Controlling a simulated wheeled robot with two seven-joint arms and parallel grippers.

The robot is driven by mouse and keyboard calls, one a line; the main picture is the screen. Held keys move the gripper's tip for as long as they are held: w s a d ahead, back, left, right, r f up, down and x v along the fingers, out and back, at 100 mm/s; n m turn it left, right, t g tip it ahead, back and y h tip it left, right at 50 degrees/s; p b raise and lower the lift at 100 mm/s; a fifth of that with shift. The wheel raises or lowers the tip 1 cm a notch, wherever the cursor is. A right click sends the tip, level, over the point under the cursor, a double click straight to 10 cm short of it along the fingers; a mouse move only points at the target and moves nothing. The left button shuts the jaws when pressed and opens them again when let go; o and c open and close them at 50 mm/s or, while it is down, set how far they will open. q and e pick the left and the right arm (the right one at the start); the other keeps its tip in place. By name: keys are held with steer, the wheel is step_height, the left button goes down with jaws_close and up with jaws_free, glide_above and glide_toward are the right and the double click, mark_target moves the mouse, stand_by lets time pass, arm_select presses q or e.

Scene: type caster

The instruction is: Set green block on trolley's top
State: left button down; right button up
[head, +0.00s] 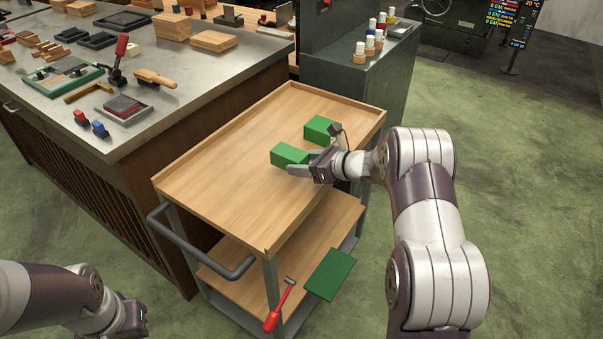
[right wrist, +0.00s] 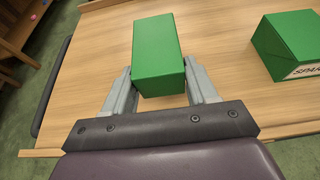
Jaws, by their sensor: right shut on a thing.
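My right gripper (head: 306,170) is shut on a green block (head: 289,154) over the wooden top of the trolley (head: 225,180). In the right wrist view the block (right wrist: 158,52) sits between the two fingers (right wrist: 160,92). It is at or just above the top; I cannot tell whether it touches. A second green box (head: 320,129) stands on the top close by, farther back; its side shows part of a printed label in the right wrist view (right wrist: 290,45). My left gripper (head: 132,318) is at the lower left, away from the trolley, its fingers unclear.
The trolley's lower shelf (head: 225,270) has a red-handled tool (head: 279,304) and a flat green piece (head: 330,273) near its right side. A workbench (head: 190,70) with tools and wood blocks stands behind left. A grey cabinet (head: 345,75) stands behind. The top's left part is clear.

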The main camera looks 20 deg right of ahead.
mark_target(304, 184)
step_height(304, 184, down, 4)
steer(key=shift+s+r, duration=0.15)
steer(key=shift+f, duration=0.2)
steer(key=shift+f+b, duration=0.15)
steer(key=shift+b, duration=0.2)
steer(key=o, duration=1.1)
